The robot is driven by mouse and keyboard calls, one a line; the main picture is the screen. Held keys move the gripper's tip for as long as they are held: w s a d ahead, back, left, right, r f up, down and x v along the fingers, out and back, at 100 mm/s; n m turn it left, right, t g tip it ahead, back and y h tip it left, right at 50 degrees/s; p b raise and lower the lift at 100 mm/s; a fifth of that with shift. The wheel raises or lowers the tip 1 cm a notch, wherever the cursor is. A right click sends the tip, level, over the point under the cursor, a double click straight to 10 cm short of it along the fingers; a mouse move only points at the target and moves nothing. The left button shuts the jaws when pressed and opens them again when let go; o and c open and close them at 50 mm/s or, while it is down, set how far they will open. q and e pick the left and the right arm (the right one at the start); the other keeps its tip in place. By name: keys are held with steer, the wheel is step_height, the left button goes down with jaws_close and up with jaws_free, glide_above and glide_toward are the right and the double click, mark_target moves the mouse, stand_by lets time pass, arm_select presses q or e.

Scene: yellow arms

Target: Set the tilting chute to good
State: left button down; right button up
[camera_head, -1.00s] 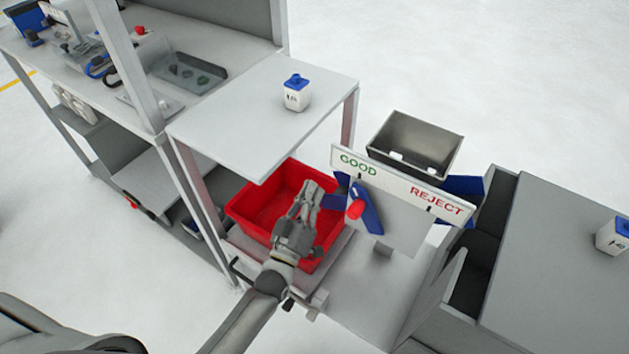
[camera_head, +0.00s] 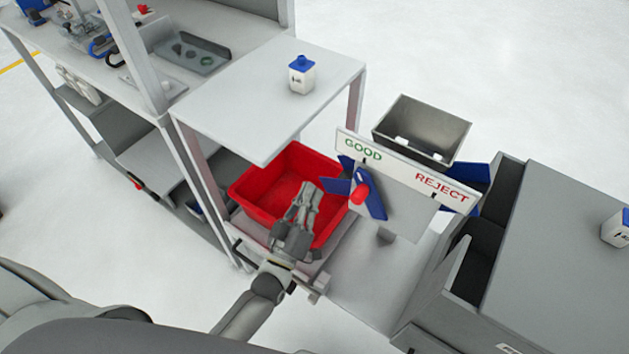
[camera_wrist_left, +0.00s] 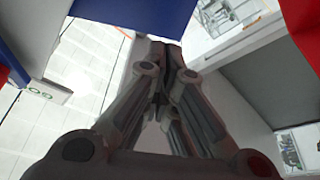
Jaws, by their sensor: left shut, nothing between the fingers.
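The tilting chute has a white sign board (camera_head: 401,169) with GOOD in green at left and REJECT in red at right. In front of it is a slanted blue lever (camera_head: 375,205) with a red knob (camera_head: 358,195). Blue chute parts (camera_head: 462,190) show at both ends of the sign. My left gripper (camera_head: 309,188) is shut and empty, left of the knob and apart from it, above the red bin. In the left wrist view its closed fingers (camera_wrist_left: 162,70) point at a blue surface (camera_wrist_left: 135,14); I cannot tell which part that is. My right gripper is not in view.
The red bin (camera_head: 245,190) sits below the raised white shelf (camera_head: 225,105), which carries a white bottle with a blue cap (camera_head: 301,77). A grey metal bin (camera_head: 440,117) stands behind the sign. A grey cabinet (camera_head: 560,260) is at right.

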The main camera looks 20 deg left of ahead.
arm_select(q)
steer(key=v, duration=0.8)
steer(key=shift+a+r, duration=0.2)
steer(key=shift+r, duration=0.05)
